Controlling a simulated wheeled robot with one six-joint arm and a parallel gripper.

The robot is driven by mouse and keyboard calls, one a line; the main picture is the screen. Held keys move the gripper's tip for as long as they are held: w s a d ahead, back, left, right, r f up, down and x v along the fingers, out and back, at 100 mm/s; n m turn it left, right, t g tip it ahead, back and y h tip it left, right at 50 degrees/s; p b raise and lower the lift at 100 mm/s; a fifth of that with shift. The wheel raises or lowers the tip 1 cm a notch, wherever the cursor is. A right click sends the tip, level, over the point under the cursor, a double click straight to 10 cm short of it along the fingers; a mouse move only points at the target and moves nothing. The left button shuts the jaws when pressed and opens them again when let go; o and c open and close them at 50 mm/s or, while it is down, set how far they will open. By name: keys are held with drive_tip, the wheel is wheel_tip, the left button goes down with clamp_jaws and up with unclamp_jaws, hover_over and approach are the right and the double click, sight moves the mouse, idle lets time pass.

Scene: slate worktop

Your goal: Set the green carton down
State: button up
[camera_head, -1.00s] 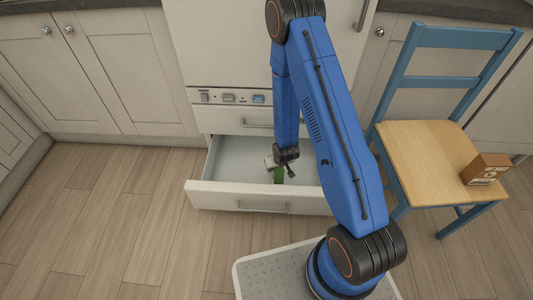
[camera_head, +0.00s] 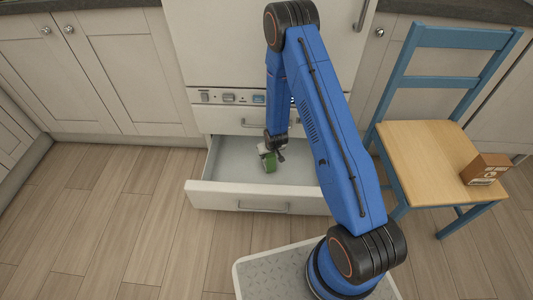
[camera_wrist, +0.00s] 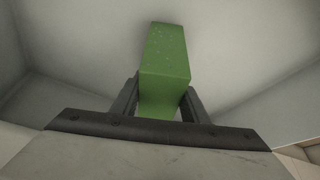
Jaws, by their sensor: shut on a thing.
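The green carton (camera_head: 270,164) is held by my gripper (camera_head: 268,151) inside or just over the open drawer (camera_head: 215,197). In the wrist view the green carton (camera_wrist: 167,58) sits between the two dark fingers of my gripper (camera_wrist: 158,103), which are shut on it. Its far end points away from the gripper, toward the pale drawer surface. I cannot tell whether the carton touches the drawer bottom.
A blue chair (camera_head: 427,145) with a wooden seat stands at the right, and a brown box (camera_head: 485,169) lies on that seat. Cabinets (camera_head: 105,70) line the back. The drawer's left part is bare, and the wood floor (camera_head: 120,220) at left is clear.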

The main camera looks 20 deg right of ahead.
drive_tip(key=w, duration=0.2)
drive_tip(key=shift+w+a, duration=0.1)
drive_tip(key=shift+w, duration=0.2)
drive_tip(key=shift+s+f, duration=0.1)
drive_tip(key=shift+f, duration=0.55)
drive_tip(key=o, duration=1.3)
